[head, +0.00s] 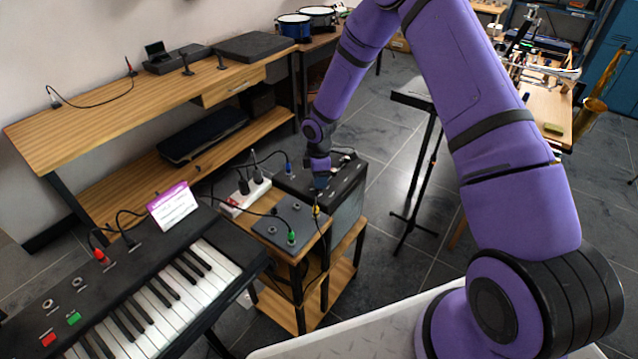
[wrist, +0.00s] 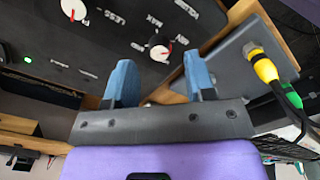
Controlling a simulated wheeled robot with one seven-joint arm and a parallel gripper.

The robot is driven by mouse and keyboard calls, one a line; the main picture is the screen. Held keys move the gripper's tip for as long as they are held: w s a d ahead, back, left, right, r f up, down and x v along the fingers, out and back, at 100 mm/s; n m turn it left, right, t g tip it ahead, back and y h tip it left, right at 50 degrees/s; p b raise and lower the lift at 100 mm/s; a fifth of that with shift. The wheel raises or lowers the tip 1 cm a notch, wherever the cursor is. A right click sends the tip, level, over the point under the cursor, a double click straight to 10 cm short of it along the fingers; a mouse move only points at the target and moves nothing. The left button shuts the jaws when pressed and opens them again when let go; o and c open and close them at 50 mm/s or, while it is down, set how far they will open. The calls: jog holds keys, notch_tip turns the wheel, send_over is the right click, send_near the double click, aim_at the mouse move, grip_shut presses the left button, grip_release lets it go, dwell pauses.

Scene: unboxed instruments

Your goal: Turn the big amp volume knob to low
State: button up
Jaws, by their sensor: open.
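The black amp (head: 347,190) stands on a small wooden stand in the head view. Its dark control panel (wrist: 110,40) fills the top of the wrist view, with white printed labels, some upside down. Two white knobs with red pointers show there: one (wrist: 160,52) between and just beyond my fingertips, the other (wrist: 73,10) at the upper left, cut by the frame edge. I cannot tell surely which is the big volume knob. My gripper (wrist: 160,72) is open, its two blue fingers apart and empty. In the head view my gripper (head: 319,186) is over the amp's top, hiding part of it.
A grey pedal box (head: 285,226) with yellow and green plugs sits close beside the amp; it also shows in the wrist view (wrist: 228,72). A white power strip (head: 243,196) with cables lies behind it. A keyboard (head: 150,290) stands at the left, a black stand (head: 412,170) at the right.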

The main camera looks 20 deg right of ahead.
jog(key=shift+f, duration=1.5)
jog(key=c, duration=0.9)
